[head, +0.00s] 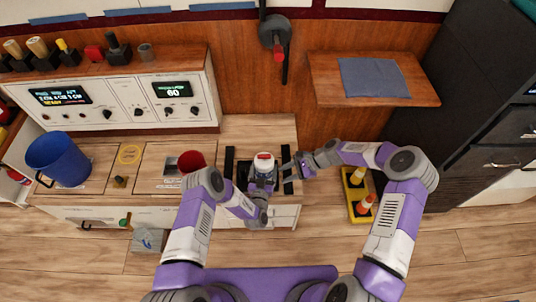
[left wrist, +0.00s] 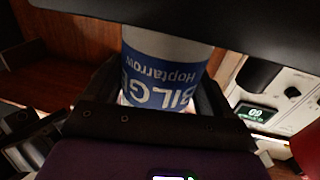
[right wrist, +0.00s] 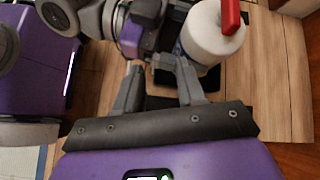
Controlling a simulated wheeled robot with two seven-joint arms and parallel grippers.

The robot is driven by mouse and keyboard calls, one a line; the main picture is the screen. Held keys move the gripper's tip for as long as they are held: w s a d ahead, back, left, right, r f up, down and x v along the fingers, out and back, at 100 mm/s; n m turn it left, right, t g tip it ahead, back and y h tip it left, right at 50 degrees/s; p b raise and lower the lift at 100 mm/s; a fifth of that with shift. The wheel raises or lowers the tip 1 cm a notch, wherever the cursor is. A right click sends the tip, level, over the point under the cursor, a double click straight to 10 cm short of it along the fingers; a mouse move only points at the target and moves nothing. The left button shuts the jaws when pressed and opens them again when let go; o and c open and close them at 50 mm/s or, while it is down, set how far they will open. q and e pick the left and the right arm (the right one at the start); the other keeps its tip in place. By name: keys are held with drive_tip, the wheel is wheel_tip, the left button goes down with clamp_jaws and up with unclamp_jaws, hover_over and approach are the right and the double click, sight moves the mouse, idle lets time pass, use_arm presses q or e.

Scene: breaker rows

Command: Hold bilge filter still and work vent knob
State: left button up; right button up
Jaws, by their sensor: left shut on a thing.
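The bilge filter (head: 263,166) is a white canister with a blue label, standing upright on the counter. Its label reads "BILG" and "Hoptarrow" upside down in the left wrist view (left wrist: 165,70). The red vent knob (head: 264,156) sits on its white top and shows as a red bar in the right wrist view (right wrist: 230,15). My left gripper (head: 262,183) is shut around the filter's body from the front. My right gripper (right wrist: 157,72) is open and empty, just right of the filter in the head view, with its fingers below knob height and apart from the knob.
Black rails (head: 229,163) flank the filter. A red cup (head: 191,161) and blue bucket (head: 60,158) stand to the left. A control panel (head: 115,104) is behind them. A wooden shelf (head: 330,92) juts out at the back right. A yellow tray (head: 360,195) lies right.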

sight(266, 155)
drive_tip(key=w+d+r+m+y, duration=0.4)
drive_tip(key=w+r, duration=0.3)
drive_tip(key=r, duration=0.1)
drive_tip(key=x, duration=1.2)
drive_tip(key=shift+s+d+f, duration=0.1)
drive_tip(key=shift+s+f, duration=0.05)
drive_tip(key=shift+f, duration=0.15)
drive_tip(key=shift+c, duration=0.4)
clamp_jaws()
